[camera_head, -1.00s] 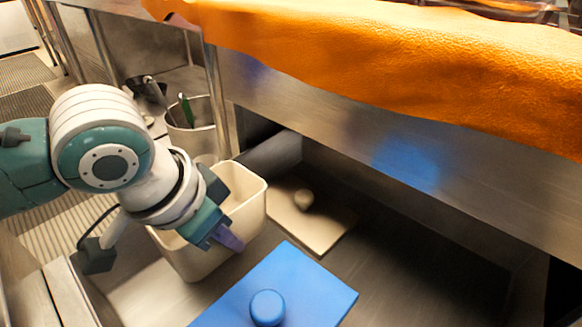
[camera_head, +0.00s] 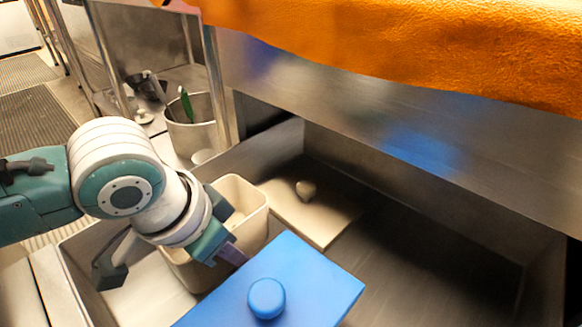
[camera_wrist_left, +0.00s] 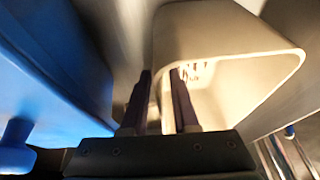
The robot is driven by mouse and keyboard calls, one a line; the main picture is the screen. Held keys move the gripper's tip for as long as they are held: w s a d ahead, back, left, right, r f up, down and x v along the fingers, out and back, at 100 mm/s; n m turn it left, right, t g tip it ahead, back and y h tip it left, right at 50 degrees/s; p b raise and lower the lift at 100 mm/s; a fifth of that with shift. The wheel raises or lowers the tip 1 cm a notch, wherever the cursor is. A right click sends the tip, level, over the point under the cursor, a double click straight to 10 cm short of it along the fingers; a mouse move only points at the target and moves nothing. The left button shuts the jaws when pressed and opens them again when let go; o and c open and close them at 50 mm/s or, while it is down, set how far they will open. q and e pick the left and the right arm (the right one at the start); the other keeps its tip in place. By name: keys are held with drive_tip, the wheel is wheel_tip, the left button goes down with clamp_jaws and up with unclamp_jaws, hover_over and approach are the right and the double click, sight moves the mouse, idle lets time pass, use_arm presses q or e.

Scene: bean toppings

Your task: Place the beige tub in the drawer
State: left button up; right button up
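The beige tub (camera_head: 251,222) is upright at the left end of the open metal drawer (camera_head: 440,275), low beside the lids. Its bottom is partly hidden. My left gripper (camera_head: 232,256) is at the tub's near wall. In the left wrist view, the left gripper (camera_wrist_left: 160,72) has one finger on each side of the wall of the tub (camera_wrist_left: 222,32) and looks closed on it. My right gripper is not in view.
A blue lid (camera_head: 310,270) with a round knob lies right of the tub, very close to the gripper. A beige lid (camera_head: 322,222) lies behind it in the drawer. A metal pot (camera_head: 190,130) stands behind left. The counter front (camera_head: 330,90) overhangs the drawer's back.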

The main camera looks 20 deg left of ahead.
use_arm(q)
drive_tip(key=p+v, duration=0.7)
drive_tip(key=v, duration=0.5)
drive_tip(key=shift+r, duration=0.1)
